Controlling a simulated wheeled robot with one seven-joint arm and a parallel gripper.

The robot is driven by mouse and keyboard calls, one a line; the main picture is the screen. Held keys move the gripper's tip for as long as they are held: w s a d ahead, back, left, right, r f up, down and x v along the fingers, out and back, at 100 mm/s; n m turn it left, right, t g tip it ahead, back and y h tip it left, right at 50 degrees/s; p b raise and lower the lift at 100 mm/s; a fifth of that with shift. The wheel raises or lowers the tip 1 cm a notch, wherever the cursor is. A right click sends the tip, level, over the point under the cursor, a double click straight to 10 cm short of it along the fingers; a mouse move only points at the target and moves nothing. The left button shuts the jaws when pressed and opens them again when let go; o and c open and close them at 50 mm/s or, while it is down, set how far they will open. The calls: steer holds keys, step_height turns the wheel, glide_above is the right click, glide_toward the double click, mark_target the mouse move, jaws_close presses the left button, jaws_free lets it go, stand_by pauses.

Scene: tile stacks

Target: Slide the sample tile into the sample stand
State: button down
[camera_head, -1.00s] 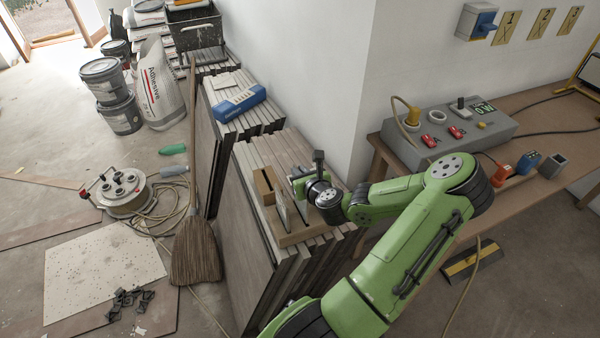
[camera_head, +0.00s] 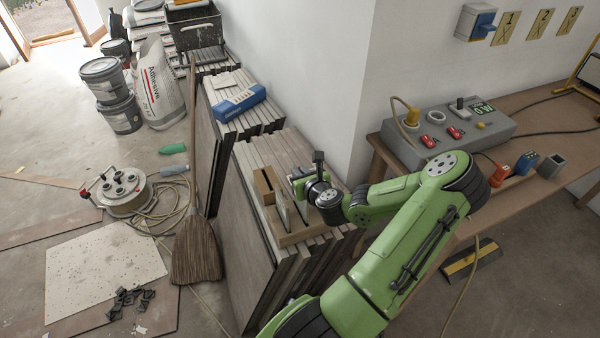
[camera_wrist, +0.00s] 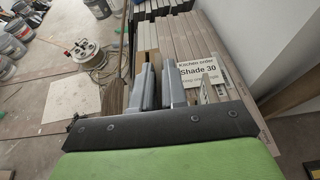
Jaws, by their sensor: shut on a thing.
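Thin pale plates (camera_head: 283,213) show upright at the stand. I cannot tell which of them is the sample tile. My gripper (camera_wrist: 160,80) reaches in over the stand from the right and is shut. Its two grey fingers are close together, and the thin piece between them is mostly hidden in both views. I cannot tell how far it sits in a slot. A white card (camera_wrist: 198,70) reading "Kitchen order Shade 30" stands right of the fingers.
A blue box (camera_head: 239,103) lies on the farther tile stack. A broom (camera_head: 195,245) leans left of the stacks. The white wall (camera_head: 310,80) rises close behind; a workbench (camera_head: 540,110) is at right.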

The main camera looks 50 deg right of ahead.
steer(key=shift+f+b, duration=2.2)
steer(key=shift+f, duration=0.45)
steer(key=c, duration=1.1)
jaws_free()
steer(key=v, duration=0.6)
steer(key=shift+r, duration=0.1)
